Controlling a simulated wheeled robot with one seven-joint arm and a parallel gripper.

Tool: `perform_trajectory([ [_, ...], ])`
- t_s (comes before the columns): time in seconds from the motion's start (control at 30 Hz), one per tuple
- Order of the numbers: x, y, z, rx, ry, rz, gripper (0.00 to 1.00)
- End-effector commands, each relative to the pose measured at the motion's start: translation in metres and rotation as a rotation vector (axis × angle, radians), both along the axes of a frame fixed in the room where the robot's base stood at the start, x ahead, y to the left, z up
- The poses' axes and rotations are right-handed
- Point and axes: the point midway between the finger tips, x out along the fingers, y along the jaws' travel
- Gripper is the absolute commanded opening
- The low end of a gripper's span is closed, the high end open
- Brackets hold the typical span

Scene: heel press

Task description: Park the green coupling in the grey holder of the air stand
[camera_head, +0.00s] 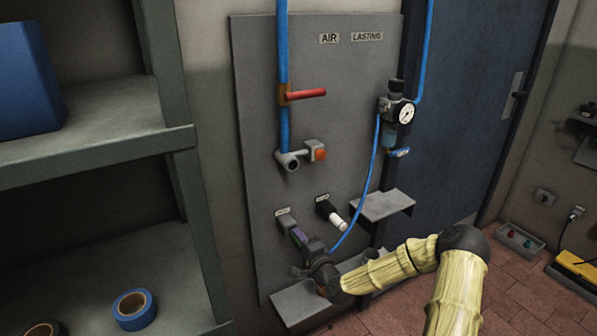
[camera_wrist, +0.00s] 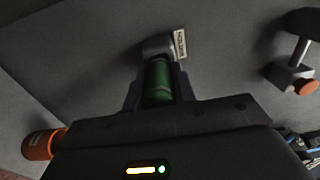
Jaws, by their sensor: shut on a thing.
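My gripper (camera_head: 302,239) is at the lower part of the grey air stand panel, in front of a small labelled grey fitting (camera_head: 286,220). In the wrist view, the dark fingers of my gripper (camera_wrist: 160,88) are shut on the sides of the green coupling (camera_wrist: 159,80). The coupling's far end lines up with and meets the grey fitting (camera_wrist: 158,46), which has a white label beside it. I cannot tell whether the coupling is seated in it or only touching. In the head view, my gripper hides the coupling. I cannot tell for sure that this fitting is the grey holder.
A blue hose (camera_head: 367,198) hangs from the gauge regulator (camera_head: 398,110) down to my gripper. A black fitting with a white tip (camera_head: 332,212) is to the right. Above are a valve with an orange knob (camera_head: 317,150) and a red lever (camera_head: 307,94). A grey shelf (camera_head: 382,204) juts out.

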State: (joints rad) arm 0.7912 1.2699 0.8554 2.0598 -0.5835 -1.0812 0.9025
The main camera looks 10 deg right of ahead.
Motion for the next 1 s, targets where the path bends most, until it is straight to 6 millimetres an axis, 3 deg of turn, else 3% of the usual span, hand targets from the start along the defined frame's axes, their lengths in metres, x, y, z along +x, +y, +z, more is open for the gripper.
perform_trajectory([
  [0.8, 0.013, 0.005, 0.0, 0.0, -0.001, 0.001, 0.0],
  [0.83, 0.013, 0.004, 0.0, 0.0, -0.001, 0.001, 0.3],
  [0.93, 0.013, 0.004, 0.0, 0.0, -0.001, 0.001, 0.5],
  [1.0, 0.013, 0.004, 0.0, 0.0, -0.001, 0.001, 0.52],
])
